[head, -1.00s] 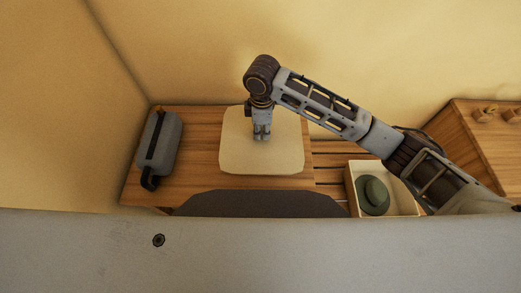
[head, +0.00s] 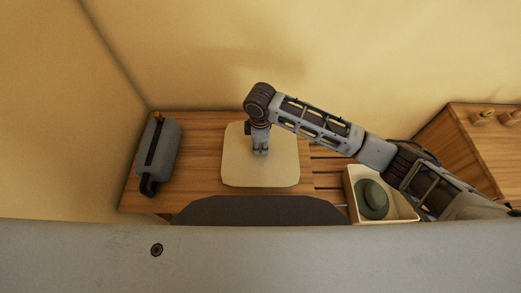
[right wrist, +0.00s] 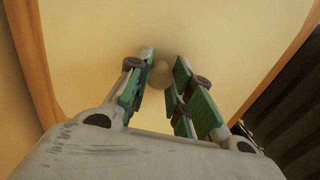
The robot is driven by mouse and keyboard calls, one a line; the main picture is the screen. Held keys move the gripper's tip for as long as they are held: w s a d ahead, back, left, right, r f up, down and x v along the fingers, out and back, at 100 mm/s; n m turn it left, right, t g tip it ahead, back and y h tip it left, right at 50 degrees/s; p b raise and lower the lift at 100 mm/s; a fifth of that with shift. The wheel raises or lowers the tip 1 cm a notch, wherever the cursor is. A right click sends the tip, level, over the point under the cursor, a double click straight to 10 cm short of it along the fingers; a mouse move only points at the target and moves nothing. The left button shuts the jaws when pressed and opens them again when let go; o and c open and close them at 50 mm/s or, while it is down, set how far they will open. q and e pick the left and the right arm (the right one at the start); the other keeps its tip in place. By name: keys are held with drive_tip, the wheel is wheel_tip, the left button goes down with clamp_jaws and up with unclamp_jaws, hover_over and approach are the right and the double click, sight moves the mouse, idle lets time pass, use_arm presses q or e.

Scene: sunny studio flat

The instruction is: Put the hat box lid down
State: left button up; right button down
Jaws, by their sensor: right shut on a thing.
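The hat box lid (head: 282,170) is a cream, rounded square panel over the left part of the wooden bench in the head view. My right gripper (head: 261,152) is above its middle, pointing down. I cannot tell whether the lid touches the bench top. The open cream hat box (head: 403,214) stands on the right with a green hat (head: 372,198) inside. My left gripper is not in view.
A grey bag with a dark strap (head: 158,150) lies on the bench (head: 200,128) left of the lid. The slatted part (head: 327,171) lies between lid and box. A wooden cabinet with knobs (head: 480,150) stands at right. Yellow walls rise behind and at left.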

sight(260, 147)
drive_tip(key=shift+f, duration=0.1)
drive_tip(key=shift+f, duration=1.8)
drive_tip(key=c, duration=1.3)
unclamp_jaws()
drive_tip(key=shift+f, duration=0.1)
drive_tip(key=shift+o, duration=0.2)
drive_tip(key=shift+r, duration=6.15)
drive_tip(key=shift+s+f, duration=0.1)
drive_tip(key=shift+s, duration=0.05)
